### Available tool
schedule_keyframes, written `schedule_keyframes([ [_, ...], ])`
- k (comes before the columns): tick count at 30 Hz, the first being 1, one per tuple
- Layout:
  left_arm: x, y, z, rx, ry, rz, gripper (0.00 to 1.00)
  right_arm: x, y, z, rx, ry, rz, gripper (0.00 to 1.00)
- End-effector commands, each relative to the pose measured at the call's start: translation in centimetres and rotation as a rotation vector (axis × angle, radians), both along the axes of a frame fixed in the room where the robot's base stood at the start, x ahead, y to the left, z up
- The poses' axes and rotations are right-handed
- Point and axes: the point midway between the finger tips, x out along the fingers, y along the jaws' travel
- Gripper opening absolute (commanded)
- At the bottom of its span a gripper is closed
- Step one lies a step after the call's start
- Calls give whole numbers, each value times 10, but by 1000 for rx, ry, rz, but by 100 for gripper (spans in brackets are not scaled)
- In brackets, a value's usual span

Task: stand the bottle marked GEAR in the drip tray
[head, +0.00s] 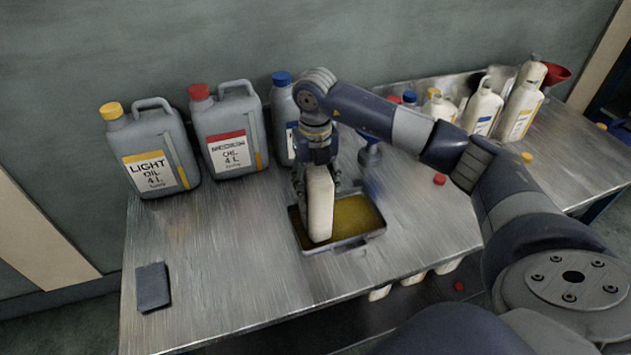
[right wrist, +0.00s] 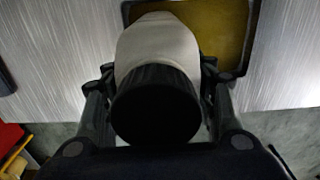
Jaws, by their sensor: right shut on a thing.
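My right gripper (head: 317,180) points down and is shut around the upper part of a cream-white bottle (head: 320,212). In the right wrist view the bottle (right wrist: 158,45) has a black cap (right wrist: 155,104) between my fingers. No marking shows on its visible side, so I cannot read whether it says GEAR. The bottle is about upright, its lower end over the left part of the drip tray (head: 352,243). I cannot tell whether its base touches the tray floor. The tray is a shallow dark pan with a yellow-brown bottom. My left gripper is not in view.
Grey cans marked LIGHT OIL (head: 150,150) and MEDIUM (head: 228,130) stand at the back left, with a blue-capped can (head: 283,120) beside them. White bottles (head: 482,110) and a red funnel (head: 555,73) stand back right. A dark pad (head: 153,287) lies front left.

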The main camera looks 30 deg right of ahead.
Motion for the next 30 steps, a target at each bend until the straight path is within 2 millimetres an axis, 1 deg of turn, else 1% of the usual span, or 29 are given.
schedule_keyframes([
  [1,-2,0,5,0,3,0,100,1,0,-1,1,-3,0,0],
  [2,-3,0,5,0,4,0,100,1,0,-3,2,-5,0,0],
  [12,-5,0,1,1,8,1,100,1,0,-9,2,-7,1,0],
  [13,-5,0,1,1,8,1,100,0,0,-10,1,-2,2,56],
  [14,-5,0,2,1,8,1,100,0,0,-10,1,-2,1,63],
  [15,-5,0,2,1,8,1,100,0,0,-10,1,-1,1,71],
  [25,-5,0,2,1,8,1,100,0,0,-9,1,-2,1,71],
  [27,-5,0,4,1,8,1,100,0,0,-6,1,-2,1,71],
  [29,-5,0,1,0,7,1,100,1,0,-3,1,-5,1,71],
  [30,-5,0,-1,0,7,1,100,2,0,2,1,-6,1,71],
])
